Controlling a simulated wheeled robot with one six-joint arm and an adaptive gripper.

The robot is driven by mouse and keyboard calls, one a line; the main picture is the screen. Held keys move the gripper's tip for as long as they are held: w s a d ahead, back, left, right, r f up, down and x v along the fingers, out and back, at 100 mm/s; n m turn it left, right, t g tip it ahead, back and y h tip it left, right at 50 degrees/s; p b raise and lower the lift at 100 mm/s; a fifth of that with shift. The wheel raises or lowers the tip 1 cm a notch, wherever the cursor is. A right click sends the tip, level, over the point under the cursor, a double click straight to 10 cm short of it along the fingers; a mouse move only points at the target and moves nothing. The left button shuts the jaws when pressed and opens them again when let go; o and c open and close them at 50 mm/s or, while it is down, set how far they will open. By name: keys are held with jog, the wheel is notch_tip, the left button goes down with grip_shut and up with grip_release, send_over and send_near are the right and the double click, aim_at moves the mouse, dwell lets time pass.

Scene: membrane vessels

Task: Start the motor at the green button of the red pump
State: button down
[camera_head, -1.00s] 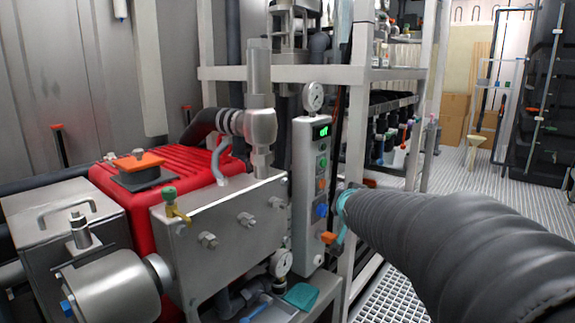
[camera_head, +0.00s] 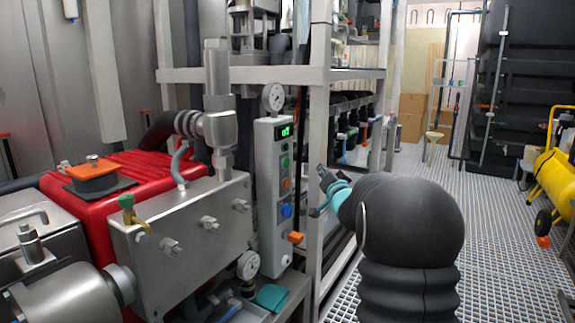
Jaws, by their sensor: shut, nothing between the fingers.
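The red pump (camera_head: 100,205) stands at the left, with a steel block (camera_head: 190,235) bolted to its front. A grey upright control box (camera_head: 268,225) stands just right of the block. It carries a lit green display (camera_head: 285,131), a green button (camera_head: 285,162) below it, an orange button (camera_head: 286,184) and a blue knob (camera_head: 286,210). My gripper (camera_head: 322,178) is to the right of the box, apart from it in the picture. It looks shut and empty, its fingertips partly hard to make out. My dark sleeved arm hides the floor behind it.
A white frame post (camera_head: 318,130) rises close to my gripper. A round gauge (camera_head: 273,97) tops the control box, and an orange lever (camera_head: 295,237) juts from its lower right. Grated floor (camera_head: 500,240) is open at the right, with a yellow tank (camera_head: 558,180) at the edge.

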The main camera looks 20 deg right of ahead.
aim_at(287, 163)
jog(key=w+a, duration=0.5)
jog(key=w, duration=0.2)
jog(key=shift+a, duration=0.25)
jog(key=shift+w+a, duration=0.1)
dwell(1.5)
jog(key=shift+w+a+b, duration=0.15)
jog(key=shift+w+b, duration=0.05)
jog(key=shift+b, duration=0.15)
jog(key=shift+w+a, duration=0.25)
jog(key=shift+w, duration=0.1)
dwell(0.8)
jog(key=shift+s+d, duration=0.1)
jog(key=shift+s+d+b, duration=0.4)
jog(key=shift+s+b, duration=0.05)
jog(key=shift+s, duration=0.15)
dwell(0.3)
